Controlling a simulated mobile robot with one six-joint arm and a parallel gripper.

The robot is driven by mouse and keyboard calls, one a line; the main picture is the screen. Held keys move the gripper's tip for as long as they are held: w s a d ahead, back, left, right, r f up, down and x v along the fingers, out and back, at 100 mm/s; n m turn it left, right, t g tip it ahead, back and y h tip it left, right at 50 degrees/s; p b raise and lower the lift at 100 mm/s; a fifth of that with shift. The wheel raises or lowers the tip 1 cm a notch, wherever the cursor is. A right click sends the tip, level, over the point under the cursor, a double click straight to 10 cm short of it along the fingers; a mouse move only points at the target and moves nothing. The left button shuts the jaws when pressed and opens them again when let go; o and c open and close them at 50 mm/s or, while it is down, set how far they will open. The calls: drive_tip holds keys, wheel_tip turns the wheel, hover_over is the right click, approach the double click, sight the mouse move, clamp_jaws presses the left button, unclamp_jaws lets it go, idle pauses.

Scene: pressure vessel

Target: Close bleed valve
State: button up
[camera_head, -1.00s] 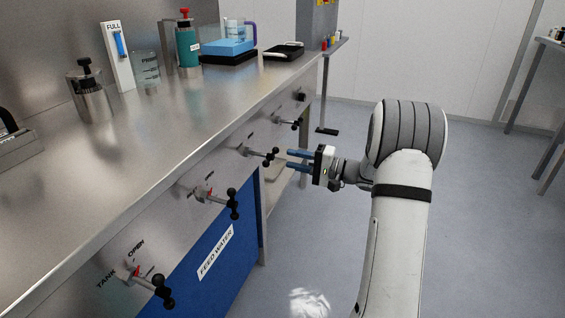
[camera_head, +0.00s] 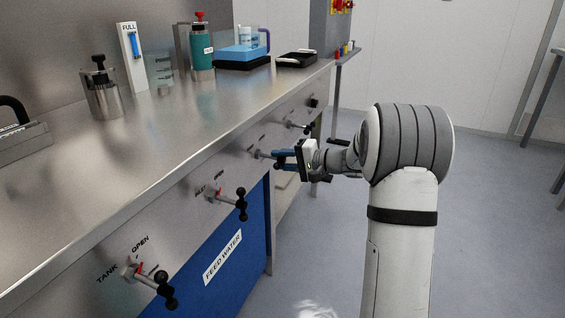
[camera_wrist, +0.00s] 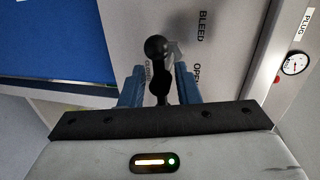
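The bleed valve's black ball-ended handle (camera_wrist: 158,68) shows in the wrist view, in front of a panel marked BLEED, OPEN and CLOSED. In the head view this valve (camera_head: 262,154) is on the bench's front panel, partly hidden by the fingers. My gripper (camera_wrist: 160,88) has its two blue fingers apart, one on each side of the handle. I see gaps between the fingers and the handle, so it does not look clamped. In the head view my gripper (camera_head: 284,159) reaches the valve from the right. The handle's inner end is hidden.
Another valve (camera_head: 298,127) is farther along the panel. Two nearer valves (camera_head: 229,198) (camera_head: 152,280) stick out, the nearest marked TANK. A blue FEED WATER panel (camera_head: 225,250) is below. The floor right of my arm is clear.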

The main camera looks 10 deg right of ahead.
clamp_jaws()
drive_tip(key=shift+f, duration=0.1)
drive_tip(key=shift+f, duration=0.1)
idle(0.4)
drive_tip(key=shift+c, duration=0.2)
unclamp_jaws()
drive_tip(key=shift+m, duration=0.3)
drive_tip(key=shift+o, duration=0.2)
